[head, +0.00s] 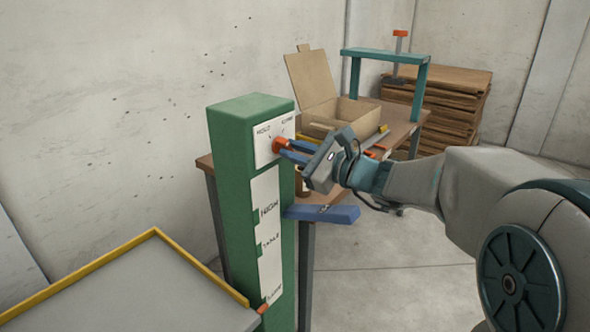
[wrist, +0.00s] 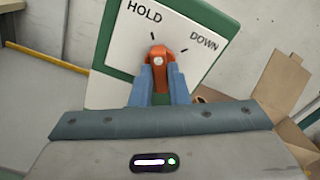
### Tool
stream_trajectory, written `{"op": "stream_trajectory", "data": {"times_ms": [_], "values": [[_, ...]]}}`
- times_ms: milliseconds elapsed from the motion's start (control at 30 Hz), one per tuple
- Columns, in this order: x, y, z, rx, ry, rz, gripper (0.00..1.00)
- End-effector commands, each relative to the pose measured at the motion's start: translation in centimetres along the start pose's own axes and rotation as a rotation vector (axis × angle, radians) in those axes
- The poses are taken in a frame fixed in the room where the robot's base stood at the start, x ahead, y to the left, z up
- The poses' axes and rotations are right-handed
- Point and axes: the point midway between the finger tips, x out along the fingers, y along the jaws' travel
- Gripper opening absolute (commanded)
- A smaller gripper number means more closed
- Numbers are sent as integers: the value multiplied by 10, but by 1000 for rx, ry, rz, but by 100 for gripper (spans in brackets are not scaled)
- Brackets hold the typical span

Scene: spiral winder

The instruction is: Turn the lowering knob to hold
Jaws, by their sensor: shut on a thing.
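The orange lowering knob (head: 279,145) sits on a white plate (head: 265,151) near the top of a green post (head: 236,180). In the wrist view the knob (wrist: 159,56) is between the two blue fingers of my gripper (wrist: 160,80), which is shut on it. The plate reads HOLD at its upper left and DOWN at its right, each with a tick mark. The knob stands roughly upright in the wrist view, its top end close to the HOLD tick; its exact setting is hard to tell. In the head view my gripper (head: 285,149) reaches the knob from the right.
A blue arm (head: 325,214) juts right from the post below my gripper. A wooden bench (head: 400,133) behind holds an open cardboard box (head: 345,112) and a teal frame (head: 385,54). A yellow-edged grey table (head: 130,295) stands at lower left. Right floor is open.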

Motion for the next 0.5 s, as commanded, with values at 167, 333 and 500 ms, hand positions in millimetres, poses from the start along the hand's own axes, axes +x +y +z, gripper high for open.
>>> {"op": "stream_trajectory", "data": {"times_ms": [167,333,500], "values": [[0,2,-4,-101,1,0,0],[0,2,-3,-160,1,1,0],[0,1,-1,-188,1,1,0]]}}
